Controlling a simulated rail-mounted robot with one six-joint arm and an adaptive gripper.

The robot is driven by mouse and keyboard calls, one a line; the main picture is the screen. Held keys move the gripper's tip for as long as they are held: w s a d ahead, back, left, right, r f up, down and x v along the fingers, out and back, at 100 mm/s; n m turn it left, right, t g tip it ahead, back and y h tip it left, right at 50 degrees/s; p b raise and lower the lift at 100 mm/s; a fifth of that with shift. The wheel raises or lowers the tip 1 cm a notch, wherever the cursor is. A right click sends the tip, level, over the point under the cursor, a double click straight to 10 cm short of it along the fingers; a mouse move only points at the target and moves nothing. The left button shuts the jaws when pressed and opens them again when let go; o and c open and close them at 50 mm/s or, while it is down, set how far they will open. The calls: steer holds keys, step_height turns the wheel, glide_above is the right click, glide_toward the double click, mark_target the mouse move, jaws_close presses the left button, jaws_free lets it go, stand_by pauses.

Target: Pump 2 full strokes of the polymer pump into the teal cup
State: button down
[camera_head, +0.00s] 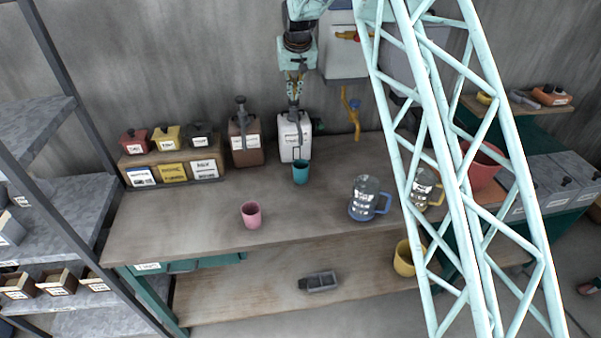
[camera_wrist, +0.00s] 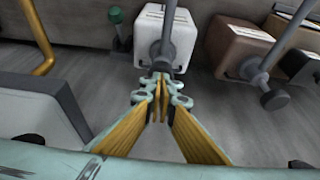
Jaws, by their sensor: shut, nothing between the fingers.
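The white pump box (camera_head: 293,137) stands on the bench with a label on its front, too small to read. The teal cup (camera_head: 301,173) stands upright in front of it, below its spout. A brown pump box (camera_head: 245,143) with a dark pump head stands to its left. My gripper (camera_head: 294,100) points down over the top of the white pump, shut and empty. In the wrist view the closed fingertips (camera_wrist: 161,85) overlap the grey pump head of the white pump box (camera_wrist: 178,22); I cannot tell whether they touch. The teal cup is not visible there.
A pink cup (camera_head: 251,215) and a blue-handled jug (camera_head: 366,198) stand further forward on the bench (camera_head: 190,225). A yellow bent pipe (camera_head: 352,112) is right of the pump. Several small labelled boxes stand at the left. My teal lattice structure hides part of the right side.

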steer(key=shift+r+p, duration=0.85)
steer(key=shift+r, duration=1.3)
steer(key=shift+f+b, duration=1.15)
steer(key=shift+f, duration=1.2)
steer(key=shift+r, duration=0.2)
steer(key=shift+r+p, duration=0.95)
steer(key=shift+r, duration=1.2)
steer(key=shift+r, duration=0.1)
steer(key=shift+r+p, duration=1.4)
steer(key=shift+r, duration=1.5)
